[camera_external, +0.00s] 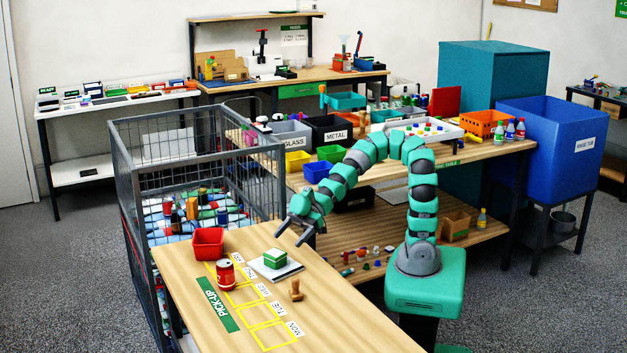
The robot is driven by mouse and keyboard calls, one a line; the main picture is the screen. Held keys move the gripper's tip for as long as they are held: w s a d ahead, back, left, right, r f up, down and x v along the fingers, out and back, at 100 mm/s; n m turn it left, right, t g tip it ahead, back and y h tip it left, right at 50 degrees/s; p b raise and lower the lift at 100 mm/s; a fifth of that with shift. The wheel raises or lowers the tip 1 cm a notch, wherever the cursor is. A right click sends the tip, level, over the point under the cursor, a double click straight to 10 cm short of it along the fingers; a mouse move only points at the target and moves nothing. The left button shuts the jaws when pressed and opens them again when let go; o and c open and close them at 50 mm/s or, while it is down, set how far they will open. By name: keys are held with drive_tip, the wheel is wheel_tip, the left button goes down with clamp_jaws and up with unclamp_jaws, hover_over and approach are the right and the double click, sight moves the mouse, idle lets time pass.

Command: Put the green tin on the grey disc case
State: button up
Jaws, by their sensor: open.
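The green tin (275,258) sits on top of the grey disc case (289,273), a flat pale square lying on the wooden pick-up table. The tin looks level, and the case shows around it. My gripper (289,238) is open and empty. It hangs a little above and to the upper right of the tin, apart from it, with its fingers pointing down and left.
A red can (225,274) and a red bin (208,243) stand left of the case. A wooden stamp (295,290) stands to its right. A wire cage (190,180) full of bottles and cans is behind. The table's front right is clear.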

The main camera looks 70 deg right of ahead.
drive_tip(key=shift+s+d+r, duration=0.15)
drive_tip(key=shift+d+r, duration=0.05)
drive_tip(key=shift+d, duration=0.1)
